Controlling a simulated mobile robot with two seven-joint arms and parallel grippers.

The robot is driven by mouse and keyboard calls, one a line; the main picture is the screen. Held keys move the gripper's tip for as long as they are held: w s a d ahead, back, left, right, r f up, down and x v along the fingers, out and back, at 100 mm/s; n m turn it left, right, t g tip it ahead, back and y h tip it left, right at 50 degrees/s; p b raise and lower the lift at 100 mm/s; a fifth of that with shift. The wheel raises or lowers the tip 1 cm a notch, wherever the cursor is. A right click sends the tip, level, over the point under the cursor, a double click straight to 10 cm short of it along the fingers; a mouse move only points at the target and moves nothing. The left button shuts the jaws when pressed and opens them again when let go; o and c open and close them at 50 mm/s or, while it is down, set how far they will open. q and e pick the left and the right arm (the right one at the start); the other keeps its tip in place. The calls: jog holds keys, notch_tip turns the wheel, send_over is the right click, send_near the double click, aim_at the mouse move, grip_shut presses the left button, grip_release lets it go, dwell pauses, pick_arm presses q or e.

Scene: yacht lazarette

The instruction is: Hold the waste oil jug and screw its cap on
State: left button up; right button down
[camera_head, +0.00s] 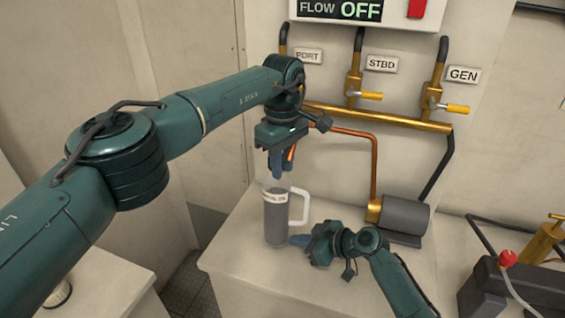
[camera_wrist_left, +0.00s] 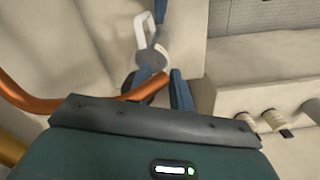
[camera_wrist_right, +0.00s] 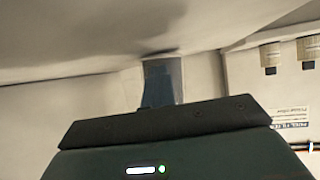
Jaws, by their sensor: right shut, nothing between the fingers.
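The waste oil jug (camera_head: 277,222) stands upright on the pale bench, a grey translucent body with a white label band and a white handle on its right. The left wrist view shows the jug (camera_wrist_left: 153,58) and its handle beyond the fingers. My left gripper (camera_head: 277,172) points down right over the jug's top, its blue fingers set apart. The cap cannot be made out; the fingers may hide it, and I cannot tell whether they grip it. My right gripper (camera_head: 296,240) is shut and empty, low beside the jug's base; whether it touches is unclear.
Copper pipe (camera_head: 374,165) and a brass manifold (camera_head: 385,117) with valves run along the wall behind. A grey cylinder (camera_head: 405,216) lies on the bench to the right. A dark box (camera_head: 515,288) with a red knob stands at far right. The bench front is clear.

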pick_arm(q)
notch_tip(320, 180, up, 7)
dwell(1.1)
pick_arm(e)
jog(key=c, duration=1.7)
grip_release()
jog(key=shift+d, duration=0.1)
